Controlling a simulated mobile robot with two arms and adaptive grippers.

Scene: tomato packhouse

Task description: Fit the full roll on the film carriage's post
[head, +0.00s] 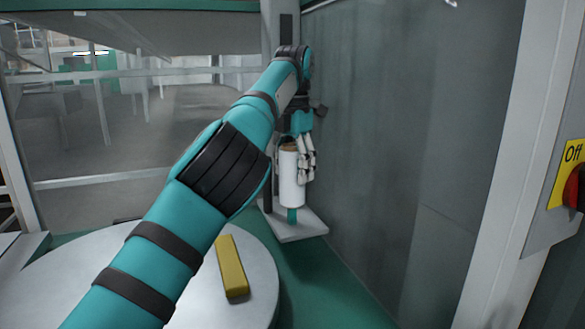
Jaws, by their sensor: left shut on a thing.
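My left gripper (306,158) is shut on the white film roll (291,182), which stands upright with a brown core end showing at its top. The film carriage has a grey plate (312,226) beside the tall mast (270,12). A short teal post (292,215) shows between the roll's lower end and the plate. The roll is in line above this post; I cannot tell whether the post enters its core. My left arm hides part of the mast. My right gripper is not in view.
A round grey turntable (180,290) fills the lower left, with a yellow block (231,268) lying on it. A grey wall (390,130) stands close on the right. A red switch (577,187) on a yellow "Off" plate is at the right edge.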

